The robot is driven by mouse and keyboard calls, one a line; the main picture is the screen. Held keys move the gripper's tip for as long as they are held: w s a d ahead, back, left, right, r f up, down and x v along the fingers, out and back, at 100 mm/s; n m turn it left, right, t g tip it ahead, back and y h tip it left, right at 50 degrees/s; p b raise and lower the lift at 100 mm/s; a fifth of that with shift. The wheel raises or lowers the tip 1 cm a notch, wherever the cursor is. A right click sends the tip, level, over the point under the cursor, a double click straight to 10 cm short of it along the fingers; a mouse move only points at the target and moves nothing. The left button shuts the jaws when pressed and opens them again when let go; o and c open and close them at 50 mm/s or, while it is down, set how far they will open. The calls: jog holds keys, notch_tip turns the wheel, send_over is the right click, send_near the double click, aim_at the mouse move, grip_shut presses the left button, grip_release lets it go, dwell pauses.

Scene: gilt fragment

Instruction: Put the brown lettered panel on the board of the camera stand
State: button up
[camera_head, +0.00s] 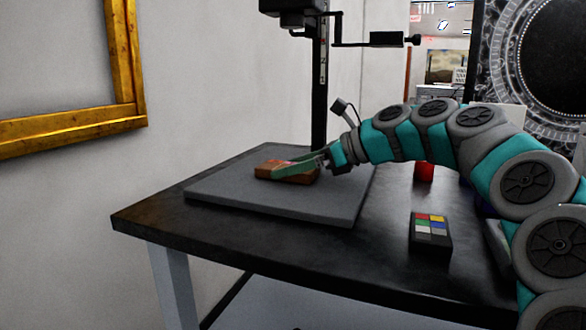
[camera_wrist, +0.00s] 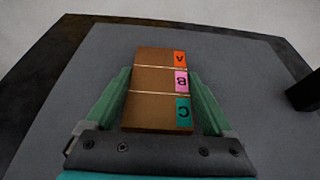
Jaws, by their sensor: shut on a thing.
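The brown lettered panel (camera_wrist: 150,85) has orange, pink and teal tabs marked A, B and C along one side in the wrist view. My gripper (camera_wrist: 158,92) is shut on it, with a green finger along each long side. In the head view the panel (camera_head: 270,168) is low over the grey board (camera_head: 225,192) of the camera stand (camera_head: 320,85). It looks level and at or very near the board's surface; I cannot tell whether it touches. My gripper (camera_head: 297,167) reaches in from the right. The panel lies within the board's outline in both views.
The board lies on a dark table (camera_head: 150,215). A colour checker card (camera_head: 430,233) and a red object (camera_head: 424,171) are on the table to the right. The stand's black column rises behind the board. A gilt frame (camera_head: 130,60) hangs on the left wall.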

dwell(0.3)
jog(key=o, duration=1.2)
jog(key=shift+f, duration=0.1)
jog(key=shift+c, duration=0.2)
jog(key=shift+d+r, duration=0.2)
jog(key=shift+r, duration=0.05)
jog(key=v, duration=1)
jog(key=shift+d+p, duration=0.2)
jog(key=shift+p, duration=0.15)
jog(key=shift+s+d+r, duration=0.25)
jog(key=shift+s+d, duration=0.05)
jog(key=shift+d, duration=0.25)
